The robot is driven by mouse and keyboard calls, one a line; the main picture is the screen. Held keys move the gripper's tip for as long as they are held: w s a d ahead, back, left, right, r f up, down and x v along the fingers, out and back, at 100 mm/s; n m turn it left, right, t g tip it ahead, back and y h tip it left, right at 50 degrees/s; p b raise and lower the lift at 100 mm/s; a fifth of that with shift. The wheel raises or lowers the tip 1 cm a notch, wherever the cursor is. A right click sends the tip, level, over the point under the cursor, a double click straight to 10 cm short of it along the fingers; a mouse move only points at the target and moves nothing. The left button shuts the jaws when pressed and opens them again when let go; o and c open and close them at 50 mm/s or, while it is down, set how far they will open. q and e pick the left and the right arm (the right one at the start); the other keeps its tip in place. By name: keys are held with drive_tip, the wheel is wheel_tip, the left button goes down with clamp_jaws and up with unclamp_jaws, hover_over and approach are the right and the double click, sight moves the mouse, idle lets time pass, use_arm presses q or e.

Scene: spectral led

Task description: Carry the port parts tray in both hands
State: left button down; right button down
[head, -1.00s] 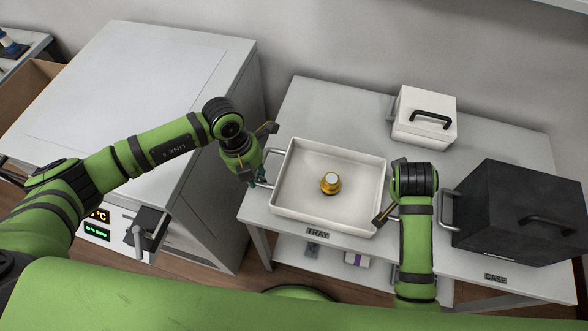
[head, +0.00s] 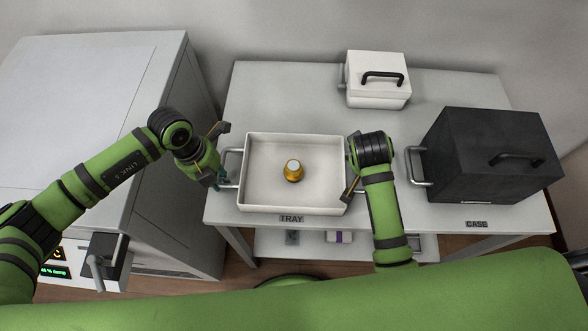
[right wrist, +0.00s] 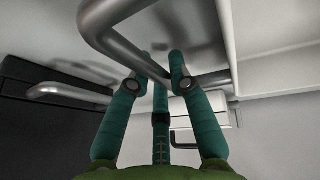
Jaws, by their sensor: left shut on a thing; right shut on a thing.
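The white port parts tray (head: 262,201) is at the table's left part, behind the TRAY label, and looks level. A small gold part with a pale top (head: 293,171) stands inside it. My left gripper (head: 222,181) is shut on the tray's left metal handle (head: 232,163). My right gripper (right wrist: 162,78) is shut on the right metal handle (right wrist: 205,79); its green fingers show around the bar in the right wrist view. In the head view my right wrist hides most of that grip. I cannot tell whether the tray touches the table.
A black case (head: 490,160) with handles stands on the table (head: 440,218) to the right. A white lidded box (head: 377,80) is at the back. A large grey cabinet (head: 80,90) stands left of the table. Bare tabletop lies behind the tray.

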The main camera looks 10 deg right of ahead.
use_arm(q)
drive_tip(key=c, duration=1.1)
unclamp_jaws()
drive_tip(key=shift+f, duration=0.1)
drive_tip(key=shift+c, duration=0.2)
use_arm(e)
drive_tip(key=c, duration=1.1)
unclamp_jaws()
drive_tip(key=shift+f, duration=0.1)
drive_tip(key=shift+c, duration=0.2)
use_arm(q)
wheel_tip(320, 180, up, 12)
drive_tip(key=a, duration=0.2)
drive_tip(key=shift+w+f, duration=0.15)
use_arm(e)
drive_tip(key=v, duration=1.2)
